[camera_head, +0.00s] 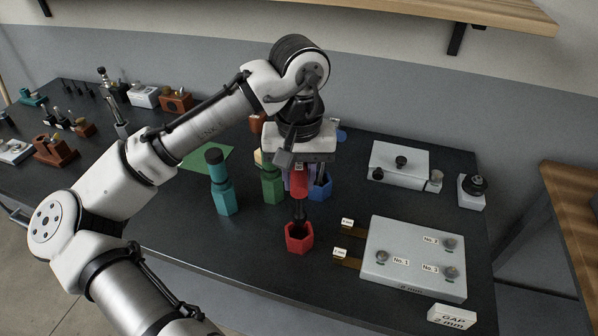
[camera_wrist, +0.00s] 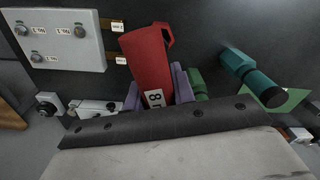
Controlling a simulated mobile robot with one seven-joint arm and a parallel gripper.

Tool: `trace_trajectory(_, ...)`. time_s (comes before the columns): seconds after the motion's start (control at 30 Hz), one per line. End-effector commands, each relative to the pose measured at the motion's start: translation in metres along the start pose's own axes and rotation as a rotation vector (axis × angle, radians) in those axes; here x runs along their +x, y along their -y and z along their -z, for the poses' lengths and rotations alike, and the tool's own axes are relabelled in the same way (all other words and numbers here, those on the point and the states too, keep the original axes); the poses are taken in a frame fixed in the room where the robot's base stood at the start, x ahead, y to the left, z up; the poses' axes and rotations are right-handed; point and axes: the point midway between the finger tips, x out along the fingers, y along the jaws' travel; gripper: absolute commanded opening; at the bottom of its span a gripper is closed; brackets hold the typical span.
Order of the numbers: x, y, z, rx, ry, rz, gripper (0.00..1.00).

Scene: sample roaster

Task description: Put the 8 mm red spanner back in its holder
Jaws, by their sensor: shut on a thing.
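The red spanner (camera_head: 299,181) hangs upright in my gripper (camera_head: 298,176), its dark shaft pointing down. My gripper's purple fingers are shut on its red handle. In the wrist view the handle (camera_wrist: 148,65) fills the space between the fingers and bears an "8" label. The red six-sided holder (camera_head: 299,238) stands on the dark bench directly below. The shaft's lower end shows at the holder's dark opening; I cannot tell how far inside it is. In the wrist view only the holder's edge (camera_wrist: 169,34) shows behind the handle.
A teal spanner in its holder (camera_head: 222,190), a green holder (camera_head: 271,188) and a blue holder (camera_head: 321,188) stand close by. A pale block with knobs (camera_head: 408,282) lies to the right. The bench in front of the red holder is clear.

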Motion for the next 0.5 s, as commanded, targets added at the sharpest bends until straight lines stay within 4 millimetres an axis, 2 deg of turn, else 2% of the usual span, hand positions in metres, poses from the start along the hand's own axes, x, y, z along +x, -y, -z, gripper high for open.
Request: trace_trajectory(0.5,0.033,0.000,0.000,0.000,-0.001,-0.001,0.00)
